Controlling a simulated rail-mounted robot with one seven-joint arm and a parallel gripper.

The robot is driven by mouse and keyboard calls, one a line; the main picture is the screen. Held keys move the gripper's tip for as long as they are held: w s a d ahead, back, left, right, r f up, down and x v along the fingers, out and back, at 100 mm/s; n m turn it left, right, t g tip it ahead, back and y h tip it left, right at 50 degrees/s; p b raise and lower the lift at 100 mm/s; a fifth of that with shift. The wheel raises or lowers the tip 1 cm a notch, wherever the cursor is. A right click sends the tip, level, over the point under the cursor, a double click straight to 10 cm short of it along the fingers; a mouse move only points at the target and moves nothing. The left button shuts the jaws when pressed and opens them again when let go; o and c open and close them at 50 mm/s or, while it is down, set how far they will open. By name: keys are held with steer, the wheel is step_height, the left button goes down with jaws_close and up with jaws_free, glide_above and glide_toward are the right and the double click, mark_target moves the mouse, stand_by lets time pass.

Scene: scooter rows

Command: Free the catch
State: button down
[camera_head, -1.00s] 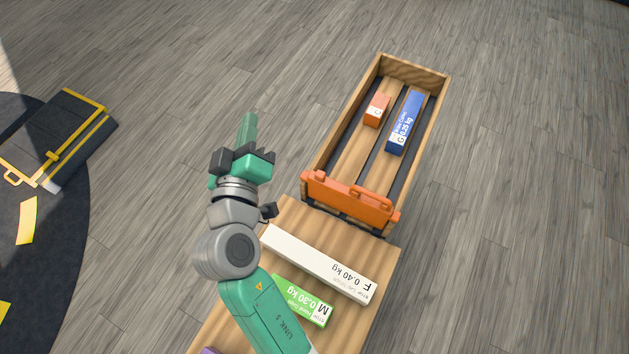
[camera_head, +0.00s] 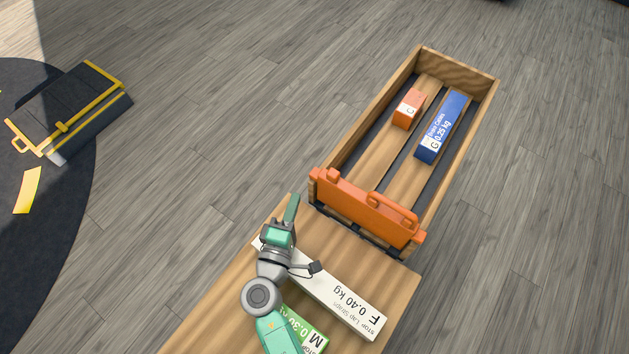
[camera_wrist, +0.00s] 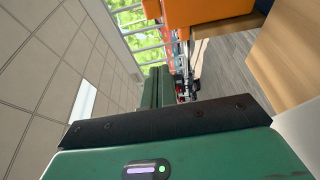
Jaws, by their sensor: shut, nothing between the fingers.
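An orange panel (camera_head: 366,212) with a raised handle loop (camera_head: 393,213) spans the near end of a wooden tray (camera_head: 352,128). I cannot tell which part of it is the catch. My gripper (camera_head: 291,210) is shut and empty, its green fingers pointing away from me over the wooden bench, left of the panel's left end and apart from it. In the wrist view the shut fingers (camera_wrist: 155,88) show in the middle, and the orange panel (camera_wrist: 205,10) is at the top, cut off by the edge.
The tray holds an orange box C (camera_head: 408,109) and a blue box G (camera_head: 440,127). On the wooden bench (camera_head: 215,310) a white box F (camera_head: 340,293) and a green box M (camera_head: 308,332) lie near my arm. A dark yellow-trimmed case (camera_head: 75,105) is on the floor at left.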

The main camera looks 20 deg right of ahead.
mark_target(319, 178)
steer(key=w+d, duration=0.1)
steer(key=d, duration=0.1)
steer(key=w+d, duration=0.2)
steer(key=d, duration=0.1)
steer(key=w+d+b, duration=0.1)
steer(key=d, duration=0.2)
steer(key=shift+w, duration=0.25)
steer(key=shift+d, duration=0.1)
